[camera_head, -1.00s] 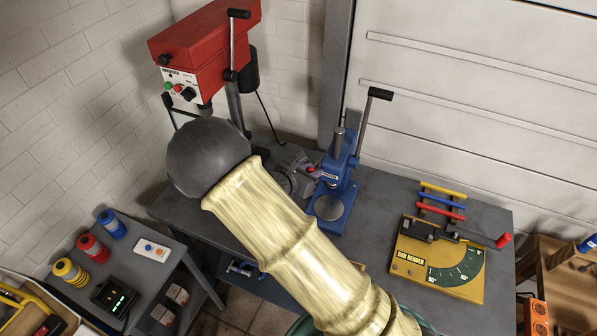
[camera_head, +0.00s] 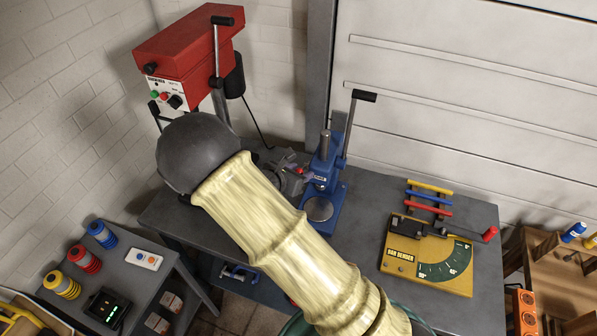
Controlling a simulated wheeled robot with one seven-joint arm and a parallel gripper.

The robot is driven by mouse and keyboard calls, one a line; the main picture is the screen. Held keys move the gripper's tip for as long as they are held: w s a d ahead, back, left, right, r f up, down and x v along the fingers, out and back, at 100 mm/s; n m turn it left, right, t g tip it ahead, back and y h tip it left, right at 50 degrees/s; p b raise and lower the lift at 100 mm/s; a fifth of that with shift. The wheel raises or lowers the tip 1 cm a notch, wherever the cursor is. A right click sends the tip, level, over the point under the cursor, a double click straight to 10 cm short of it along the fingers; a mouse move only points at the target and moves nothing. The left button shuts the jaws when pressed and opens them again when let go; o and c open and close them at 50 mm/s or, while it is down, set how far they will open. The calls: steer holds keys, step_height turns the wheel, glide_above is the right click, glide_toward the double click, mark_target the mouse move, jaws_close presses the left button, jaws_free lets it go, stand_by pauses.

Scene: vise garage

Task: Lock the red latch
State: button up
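No part clearly labelled as a latch shows. A red-tipped lever (camera_head: 490,234) sticks out at the right of the yellow bar bender (camera_head: 393,268). My pale arm with its dark rounded joint crosses the middle of the view and hides part of the bench. My gripper does not show.
A red drill press (camera_head: 186,55) stands at the back left of the grey bench (camera_head: 357,220). A blue lever press (camera_head: 322,175) stands mid-bench. A side table at left holds coloured spools (camera_head: 85,260) and a black display box (camera_head: 107,307). A wooden table stands at right.

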steer(key=b+v, duration=0.4)
steer(key=v, duration=1.3)
steer(key=shift+s+a+r, duration=0.1)
steer(key=shift+c, duration=0.2)
